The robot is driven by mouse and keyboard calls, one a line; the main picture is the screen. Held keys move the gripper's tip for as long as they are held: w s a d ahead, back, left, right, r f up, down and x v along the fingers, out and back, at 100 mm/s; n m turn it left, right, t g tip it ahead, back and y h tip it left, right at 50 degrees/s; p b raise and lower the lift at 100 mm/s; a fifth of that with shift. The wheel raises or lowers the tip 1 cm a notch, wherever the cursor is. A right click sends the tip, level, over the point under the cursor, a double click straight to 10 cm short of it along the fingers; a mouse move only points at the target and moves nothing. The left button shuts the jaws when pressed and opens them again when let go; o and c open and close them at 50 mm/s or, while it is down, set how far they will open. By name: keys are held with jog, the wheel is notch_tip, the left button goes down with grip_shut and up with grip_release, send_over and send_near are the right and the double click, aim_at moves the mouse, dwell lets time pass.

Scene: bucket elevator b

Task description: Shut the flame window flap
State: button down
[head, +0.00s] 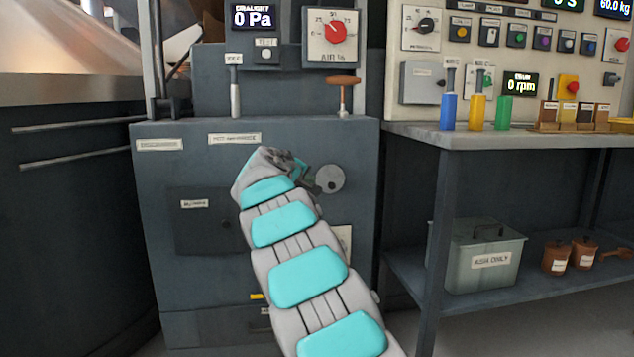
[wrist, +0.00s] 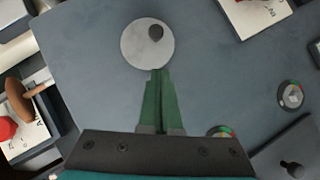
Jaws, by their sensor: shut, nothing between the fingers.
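A round pale grey disc with a small dark spot, which looks like the flame window flap, is on the front of the dark blue-grey cabinet; I see this disc in the head view (head: 330,178) and at the top middle of the wrist view (wrist: 138,47). I cannot tell whether the dark spot is a knob or a hole, nor whether the flap is open or shut. My gripper (wrist: 158,73) is shut and empty. Its green fingertips are at the disc's lower edge in the wrist view; I cannot tell if they touch it. In the head view my arm hides part of the cabinet front.
A dark square door (head: 205,225) is on the cabinet's left. A brown-handled lever (head: 343,90) and a grey lever (head: 235,95) stand on its top. A small round dial (wrist: 291,95) is at right in the wrist view. A workbench (head: 500,138) stands to the right.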

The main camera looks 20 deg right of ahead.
jog(key=v, duration=0.9)
jog(key=s+f+m+g+y+p, duration=0.2)
jog(key=s+f+g+p, duration=0.15)
jog(key=s, duration=0.85)
jog(key=s+f+m+g+y+p, duration=0.1)
jog(key=s+f+g+p, duration=0.2)
jog(key=s, duration=0.9)
jog(key=s+a+f+g+y+p, duration=0.1)
jog(key=s+a+f, duration=0.3)
jog(key=s, duration=0.6)
jog(key=s+a+f+g+y+p, duration=0.2)
jog(key=s+a, duration=0.5)
jog(key=s, duration=0.4)
jog(key=s+a+f+g+y+p, duration=0.2)
jog(key=s+a+f, duration=0.4)
jog(key=s, duration=0.4)
jog(key=shift+s+y+p, duration=0.4)
jog(key=shift+y+p, duration=0.05)
jog(key=shift+y, duration=0.75)
